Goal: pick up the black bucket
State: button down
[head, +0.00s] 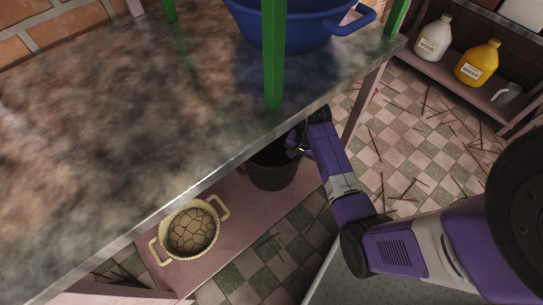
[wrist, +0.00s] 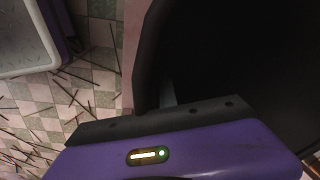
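The black bucket (head: 273,177) stands upright on the low pink shelf under the worktop in the head view. The worktop's edge hides part of its top. My gripper (head: 296,148) is at the bucket's right rim, reaching in under the worktop edge. In the wrist view the bucket (wrist: 147,62) fills most of the upper right as a dark wall and a black interior. A small grey piece of my gripper (wrist: 167,93) shows against the dark bucket. The fingertips are mostly hidden, so I cannot tell whether they are closed on the rim.
A beige two-handled basket (head: 190,230) with a cracked round thing inside sits left on the pink shelf (head: 237,208). The worktop (head: 130,110) overhangs the bucket, with a blue tub (head: 300,30) and green posts above. A shelf with white and yellow jugs (head: 478,63) stands right. Sticks litter the tiled floor.

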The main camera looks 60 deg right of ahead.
jog(key=shift+r+b, duration=0.1)
jog(key=shift+b, duration=0.25)
notch_tip(320, 180, up, 10)
jog(key=p, duration=0.4)
jog(key=shift+r, duration=0.15)
jog(key=shift+w, duration=0.1)
